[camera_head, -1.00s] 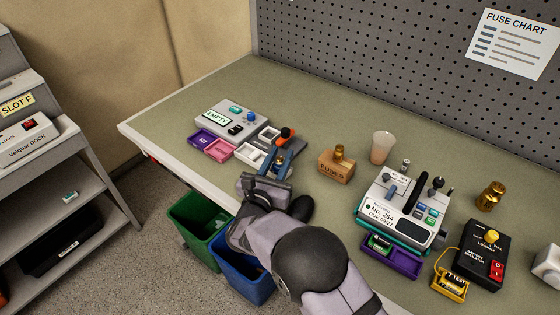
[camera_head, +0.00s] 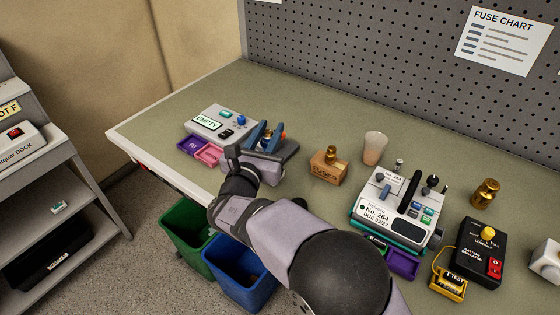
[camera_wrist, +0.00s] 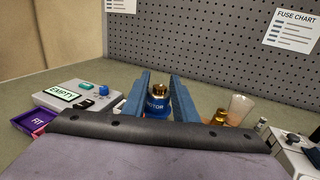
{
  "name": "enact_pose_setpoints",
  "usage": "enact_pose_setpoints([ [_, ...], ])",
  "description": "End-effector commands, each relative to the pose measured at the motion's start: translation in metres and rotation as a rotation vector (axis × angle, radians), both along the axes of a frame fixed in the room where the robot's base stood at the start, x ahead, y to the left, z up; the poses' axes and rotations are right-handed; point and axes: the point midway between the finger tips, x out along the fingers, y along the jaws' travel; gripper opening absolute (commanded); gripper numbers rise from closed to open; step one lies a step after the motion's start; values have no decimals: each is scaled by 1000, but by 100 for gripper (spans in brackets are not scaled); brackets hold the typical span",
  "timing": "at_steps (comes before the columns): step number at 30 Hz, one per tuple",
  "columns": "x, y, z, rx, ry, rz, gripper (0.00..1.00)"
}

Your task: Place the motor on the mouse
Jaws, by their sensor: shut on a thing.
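My gripper (camera_head: 265,137) is shut on the motor, above the bench near the grey pump marked EMPTY. In the wrist view, the motor (camera_wrist: 156,103) is a blue body lettered MOTOR with a brass-coloured top, held upright between the two blue fingers (camera_wrist: 157,95). Its lower part is hidden by the gripper body. In the head view, the fingers and wrist largely hide it. I cannot make out a mouse with certainty in either view.
The EMPTY pump (camera_head: 222,121) and its purple tray (camera_head: 190,146) stand left of my gripper. A fuses box (camera_head: 328,168), a cup (camera_head: 375,147) and pump No. 264 (camera_head: 398,210) stand to the right. Open bench (camera_head: 310,115) lies behind. Bins (camera_head: 245,275) stand below the front edge.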

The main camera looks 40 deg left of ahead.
Motion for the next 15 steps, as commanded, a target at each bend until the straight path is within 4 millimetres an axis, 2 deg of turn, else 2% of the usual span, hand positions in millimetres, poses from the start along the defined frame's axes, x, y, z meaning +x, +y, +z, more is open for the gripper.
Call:
enact_pose_setpoints([
  [5, -12, 6, 35, 11, -4, 21, 0],
  [8, -23, 5, 64, 12, -4, 38, 0],
  [12, -45, -11, 88, 6, -2, 66, 0],
  [15, -59, -34, 89, 2, -2, 72, 0],
])
